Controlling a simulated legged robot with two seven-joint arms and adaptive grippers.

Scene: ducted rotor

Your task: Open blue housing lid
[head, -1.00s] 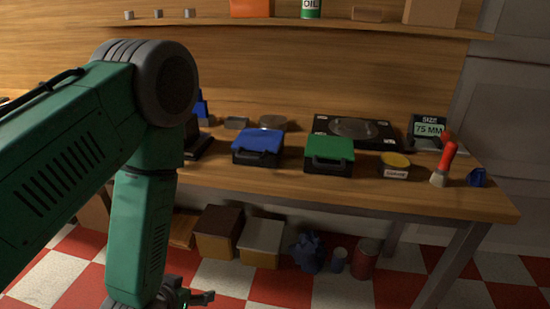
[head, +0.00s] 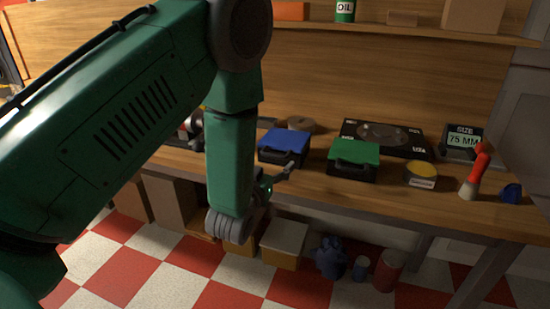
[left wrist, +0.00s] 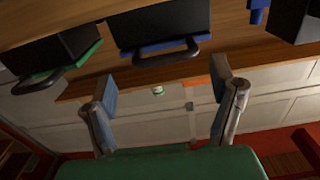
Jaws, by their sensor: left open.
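The blue housing (head: 283,146) is a black box with a blue lid, standing shut on the workbench. In the left wrist view the blue housing (left wrist: 165,24) shows at the top middle, with its dark handle (left wrist: 166,58) and blue lid edge. My left gripper (head: 280,178) is just in front of the housing at the bench's front edge, partly hidden by my arm. In the left wrist view my left gripper (left wrist: 163,88) is open and empty, its two fingers spread either side of the handle's line, apart from it. My right gripper is not in view.
A green-lidded box (head: 353,158) stands just right of the blue one. Further right are a yellow-topped tin (head: 421,174), a red-handled tool (head: 474,172) and a size display (head: 464,142). A black plate (head: 382,138) lies behind. Boxes and cans stand below the bench.

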